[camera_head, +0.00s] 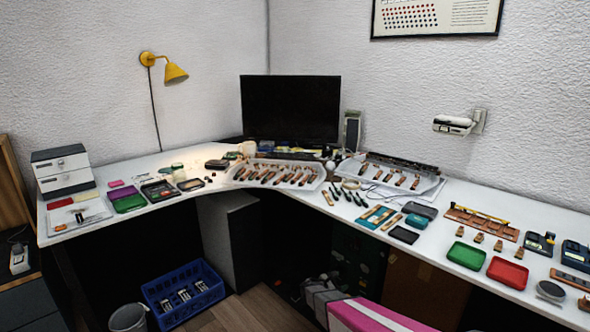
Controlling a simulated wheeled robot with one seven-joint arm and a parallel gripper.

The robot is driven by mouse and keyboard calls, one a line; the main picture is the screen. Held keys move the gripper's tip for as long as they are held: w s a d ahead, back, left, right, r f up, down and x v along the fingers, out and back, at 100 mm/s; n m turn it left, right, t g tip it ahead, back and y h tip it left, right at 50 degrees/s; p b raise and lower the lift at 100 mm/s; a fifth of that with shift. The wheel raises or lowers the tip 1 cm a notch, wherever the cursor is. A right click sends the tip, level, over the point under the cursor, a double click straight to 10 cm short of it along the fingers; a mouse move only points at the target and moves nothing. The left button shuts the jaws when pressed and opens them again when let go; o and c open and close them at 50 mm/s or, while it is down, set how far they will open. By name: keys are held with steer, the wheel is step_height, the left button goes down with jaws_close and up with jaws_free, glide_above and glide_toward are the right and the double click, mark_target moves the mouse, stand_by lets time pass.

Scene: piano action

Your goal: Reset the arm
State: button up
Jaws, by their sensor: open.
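I cannot make out my gripper or arm with certainty in the head camera view. A grey shape (318,293) and a pink and white slab (375,316) show at the bottom edge, cut off by the frame. I cannot tell what they are. The white L-shaped worktable (225,200) runs along both walls. A pale tray (238,181) with several wooden piano action parts (275,176) lies at its corner. A second tray (432,188) with similar parts lies to its right.
Green (466,255) and red (507,272) trays lie on the right wing. A black monitor (290,110) stands at the corner, and a white drawer unit (62,170) at the far left. A blue crate (183,290) and a grey bin (129,318) stand on the floor.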

steer(key=s+d+r+m+g+y, duration=0.2)
steer(key=s+r+m+g, duration=0.1)
steer(key=s+r+m, duration=0.35)
steer(key=s+d+r+m+g+y, duration=0.2)
steer(key=s+r+m+g+y, duration=0.1)
steer(key=s+r+m+g, duration=0.25)
steer(key=s+a+r+m+y, duration=0.6)
steer(key=s+r+m+y, duration=0.2)
steer(key=s+r, duration=0.3)
steer(key=shift+s+a+r+m+t+y, duration=0.15)
steer(key=shift+s+m+t+y, duration=0.3)
steer(key=shift+s+m, duration=0.5)
